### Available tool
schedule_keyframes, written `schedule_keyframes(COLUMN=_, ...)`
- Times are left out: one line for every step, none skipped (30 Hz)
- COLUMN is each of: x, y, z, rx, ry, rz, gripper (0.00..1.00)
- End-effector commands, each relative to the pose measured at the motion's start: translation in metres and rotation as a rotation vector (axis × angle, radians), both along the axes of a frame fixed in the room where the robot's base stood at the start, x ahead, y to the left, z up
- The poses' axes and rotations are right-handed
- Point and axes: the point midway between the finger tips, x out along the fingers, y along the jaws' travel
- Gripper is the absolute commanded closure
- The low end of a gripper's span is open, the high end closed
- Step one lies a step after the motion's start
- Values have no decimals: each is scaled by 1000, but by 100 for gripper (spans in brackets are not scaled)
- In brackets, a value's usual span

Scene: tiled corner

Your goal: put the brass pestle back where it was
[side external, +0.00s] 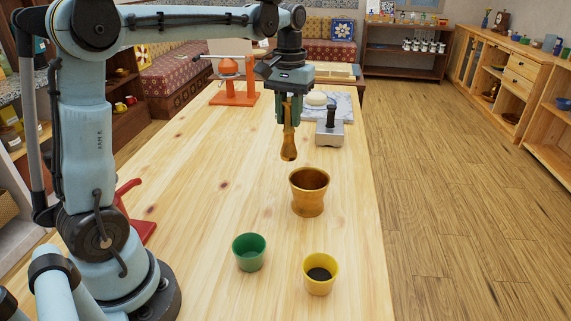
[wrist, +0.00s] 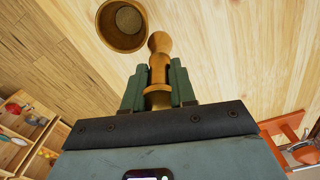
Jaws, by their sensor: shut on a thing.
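The brass pestle (side external: 289,146) hangs upright from my gripper (side external: 289,108), its thick end down and clear of the table. My gripper is shut on its upper part; the pestle (wrist: 159,62) also shows between the fingers (wrist: 158,88) in the wrist view. A brass mortar (side external: 309,194) stands upright on the wooden table, nearer the camera and slightly right of the pestle. In the wrist view the mortar (wrist: 106,38) lies up and left of the pestle's end, and its visible inside looks empty. The pestle is outside the mortar.
A green cup (side external: 249,254) and a yellow cup with dark contents (side external: 320,283) stand at the near side. A metal box with a black handle (side external: 329,130) and a marble slab (side external: 342,108) are behind the gripper. An orange press (side external: 234,92) stands back left. The table's middle is clear.

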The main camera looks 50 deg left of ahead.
Motion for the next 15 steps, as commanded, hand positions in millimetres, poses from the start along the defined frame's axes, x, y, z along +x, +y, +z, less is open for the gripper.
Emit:
schedule_keyframes(x=1, y=9, z=-5, rx=0, ry=0, rz=4, gripper=100)
schedule_keyframes(x=1, y=15, z=-8, rx=0, ry=0, rz=5, gripper=100)
schedule_keyframes(x=2, y=23, z=-13, rx=0, ry=0, rz=6, gripper=100)
schedule_keyframes(x=3, y=29, z=-17, rx=0, ry=0, rz=5, gripper=100)
schedule_keyframes(x=3, y=35, z=-20, rx=0, ry=0, rz=6, gripper=100)
schedule_keyframes(x=3, y=43, z=-25, rx=0, ry=0, rz=5, gripper=100)
schedule_keyframes(x=4, y=49, z=-29, rx=0, ry=0, rz=6, gripper=100)
schedule_keyframes(x=5, y=55, z=-32, rx=0, ry=0, rz=5, gripper=100)
schedule_keyframes(x=5, y=63, z=-37, rx=0, ry=0, rz=6, gripper=100)
schedule_keyframes(x=6, y=69, z=-41, rx=0, ry=0, rz=5, gripper=100)
schedule_keyframes(x=7, y=74, z=-44, rx=0, ry=0, rz=4, gripper=100)
schedule_keyframes(x=7, y=81, z=-48, rx=0, ry=0, rz=5, gripper=100)
schedule_keyframes(x=7, y=86, z=-51, rx=0, ry=0, rz=3, gripper=100)
schedule_keyframes(x=8, y=90, z=-54, rx=0, ry=0, rz=4, gripper=100)
schedule_keyframes(x=8, y=95, z=-57, rx=0, ry=0, rz=3, gripper=100)
